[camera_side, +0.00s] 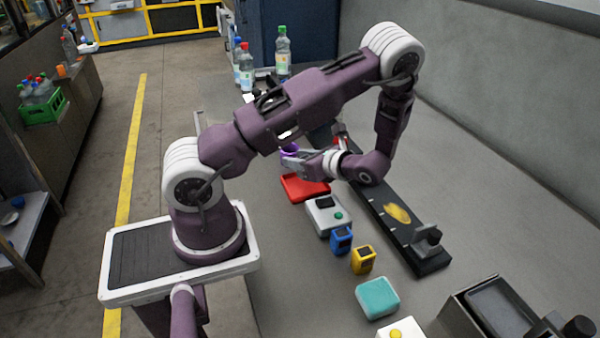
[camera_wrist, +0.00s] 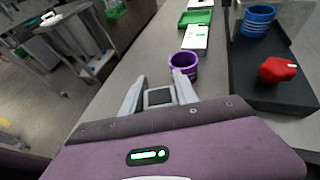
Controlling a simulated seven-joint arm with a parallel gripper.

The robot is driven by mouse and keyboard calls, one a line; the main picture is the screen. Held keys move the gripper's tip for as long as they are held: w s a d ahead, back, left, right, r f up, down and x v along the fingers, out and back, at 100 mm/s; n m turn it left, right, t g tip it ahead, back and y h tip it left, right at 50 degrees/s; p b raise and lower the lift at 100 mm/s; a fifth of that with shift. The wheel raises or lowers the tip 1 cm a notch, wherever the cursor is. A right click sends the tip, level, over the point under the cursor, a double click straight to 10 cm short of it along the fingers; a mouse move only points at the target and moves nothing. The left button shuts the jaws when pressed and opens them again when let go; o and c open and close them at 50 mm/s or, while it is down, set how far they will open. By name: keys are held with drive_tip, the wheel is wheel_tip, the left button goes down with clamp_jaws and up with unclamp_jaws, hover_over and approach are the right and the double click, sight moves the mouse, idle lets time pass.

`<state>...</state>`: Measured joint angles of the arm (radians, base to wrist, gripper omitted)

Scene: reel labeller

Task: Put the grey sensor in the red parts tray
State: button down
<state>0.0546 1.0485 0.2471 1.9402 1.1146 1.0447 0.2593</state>
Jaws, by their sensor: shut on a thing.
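In the wrist view my gripper (camera_wrist: 159,92) is shut on the grey sensor (camera_wrist: 160,97), whose dark square face shows between the two fingers. In the side view my gripper (camera_side: 298,162) hangs above the bench, close over the far side of the red parts tray (camera_side: 296,193). The sensor is hard to tell from the gripper there. The red parts tray lies on the bench and looks empty where it shows. It does not show in the wrist view.
A purple cup (camera_wrist: 184,68) stands just past my gripper. A black rail (camera_side: 380,212) runs to the right.

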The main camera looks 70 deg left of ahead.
drive_tip(key=shift+f, duration=1.7)
drive_tip(key=shift+f, duration=0.1)
drive_tip(key=c, duration=0.9)
unclamp_jaws()
